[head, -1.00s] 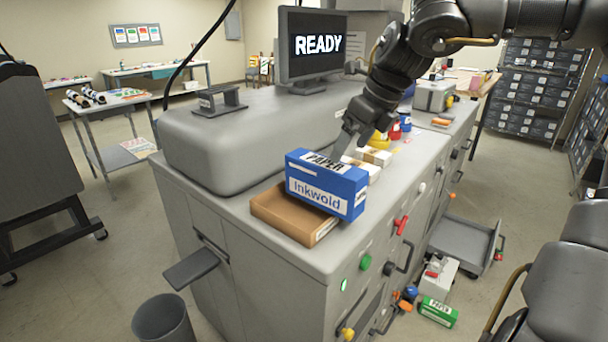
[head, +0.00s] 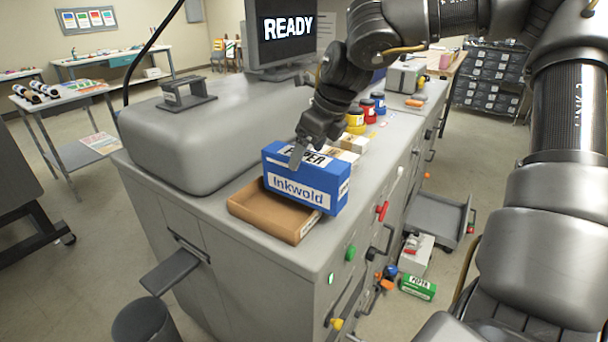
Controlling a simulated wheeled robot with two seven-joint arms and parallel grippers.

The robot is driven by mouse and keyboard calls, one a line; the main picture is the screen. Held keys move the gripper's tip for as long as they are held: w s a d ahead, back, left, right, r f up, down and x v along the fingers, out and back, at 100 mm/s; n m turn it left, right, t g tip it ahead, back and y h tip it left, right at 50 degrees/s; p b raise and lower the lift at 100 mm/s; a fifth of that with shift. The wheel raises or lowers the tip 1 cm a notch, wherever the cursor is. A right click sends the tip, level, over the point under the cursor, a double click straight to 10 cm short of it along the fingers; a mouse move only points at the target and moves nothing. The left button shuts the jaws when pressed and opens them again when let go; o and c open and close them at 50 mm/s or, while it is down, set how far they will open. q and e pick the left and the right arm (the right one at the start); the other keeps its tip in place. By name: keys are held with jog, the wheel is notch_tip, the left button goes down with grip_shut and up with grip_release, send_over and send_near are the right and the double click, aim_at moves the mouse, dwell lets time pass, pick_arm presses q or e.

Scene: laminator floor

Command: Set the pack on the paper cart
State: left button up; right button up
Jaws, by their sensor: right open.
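The pack is a blue box (head: 322,198) labelled "PAPER" and "Inkwold". It stands at the near end of the grey machine's top, partly over a shallow brown tray (head: 262,213). My right gripper (head: 302,152) reaches down from above and is open at the pack's top edge. One pale finger overlaps the pack's label; the other finger is hard to make out, and I cannot tell whether it touches. My left gripper is out of view. A low grey flat cart or open drawer (head: 438,222) shows at the right; I cannot tell whether it is the paper cart.
White boxes (head: 350,145) and yellow, red and blue pots (head: 367,108) stand behind the pack. A monitor (head: 287,32) reads "READY". A green paper box (head: 418,287) and a white box (head: 415,255) lie on the floor. A dark bin (head: 145,318) stands at the lower left.

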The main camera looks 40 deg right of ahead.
aim_at(304, 176)
jog(key=shift+s+f, duration=0.1)
jog(key=p+x, duration=0.1)
jog(key=x, duration=0.1)
jog(key=p+x, duration=0.1)
jog(key=x, duration=0.1)
jog(key=shift+d+f+p, duration=0.15)
jog(key=shift+f+p, duration=0.1)
jog(key=shift+p, duration=0.15)
jog(key=shift+f, duration=0.3)
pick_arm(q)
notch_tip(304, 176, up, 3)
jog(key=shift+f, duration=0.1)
pick_arm(e)
jog(key=shift+r, duration=0.1)
jog(key=c, duration=1.7)
grip_shut()
jog(key=shift+r, duration=0.1)
